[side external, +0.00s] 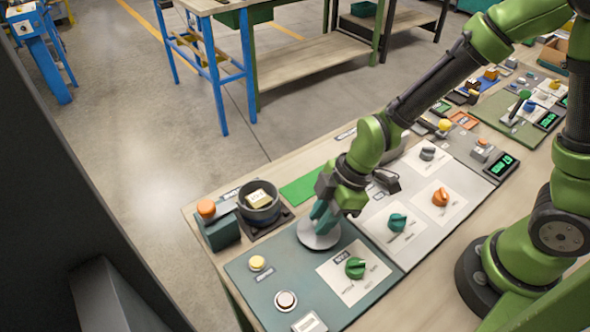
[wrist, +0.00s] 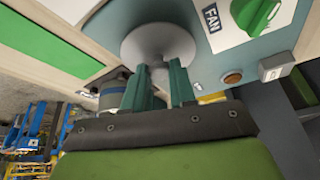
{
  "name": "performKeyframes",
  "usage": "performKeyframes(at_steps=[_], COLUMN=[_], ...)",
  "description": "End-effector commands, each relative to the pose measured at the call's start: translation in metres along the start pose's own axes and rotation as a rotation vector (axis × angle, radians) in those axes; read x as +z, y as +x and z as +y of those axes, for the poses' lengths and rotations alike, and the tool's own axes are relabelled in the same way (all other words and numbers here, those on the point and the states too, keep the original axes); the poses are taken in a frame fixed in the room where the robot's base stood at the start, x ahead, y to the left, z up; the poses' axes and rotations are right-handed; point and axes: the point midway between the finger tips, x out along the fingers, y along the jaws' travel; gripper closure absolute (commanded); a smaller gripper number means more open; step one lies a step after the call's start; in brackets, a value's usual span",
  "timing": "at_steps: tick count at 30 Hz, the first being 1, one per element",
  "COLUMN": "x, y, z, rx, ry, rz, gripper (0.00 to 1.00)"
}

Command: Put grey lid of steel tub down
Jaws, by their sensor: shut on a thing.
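The grey lid (side external: 319,236) is a flat round disc at the back edge of the blue-grey panel. My gripper (side external: 322,216) has its teal fingers above the lid. In the wrist view my gripper (wrist: 158,76) is shut on the small knob of the lid (wrist: 157,40). I cannot tell whether the lid touches the panel or hangs just above it. The steel tub (side external: 259,217) stands open to the left of the lid, on a dark base, with a pale yellow block inside. The tub also shows partly behind my fingers in the wrist view (wrist: 112,95).
An orange button on a green box (side external: 207,210) stands left of the tub. The panel carries a yellow button (side external: 257,263), a silver button (side external: 286,300) and a green FAN knob (side external: 355,267). A teal knob (side external: 397,222) sits to the right. A flat green patch (side external: 303,187) lies behind.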

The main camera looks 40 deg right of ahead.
Motion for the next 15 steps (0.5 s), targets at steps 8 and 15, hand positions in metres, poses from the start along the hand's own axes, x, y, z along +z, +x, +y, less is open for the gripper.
performKeyframes(at_steps=[8,15], x=[0.0012,0.0025], y=[0.0029,0.0055], z=[0.0,0.0], rx=[0.002,0.001], ry=[-0.001,0.0], rz=[0.0,0.0], gripper=[1.0,0.59])
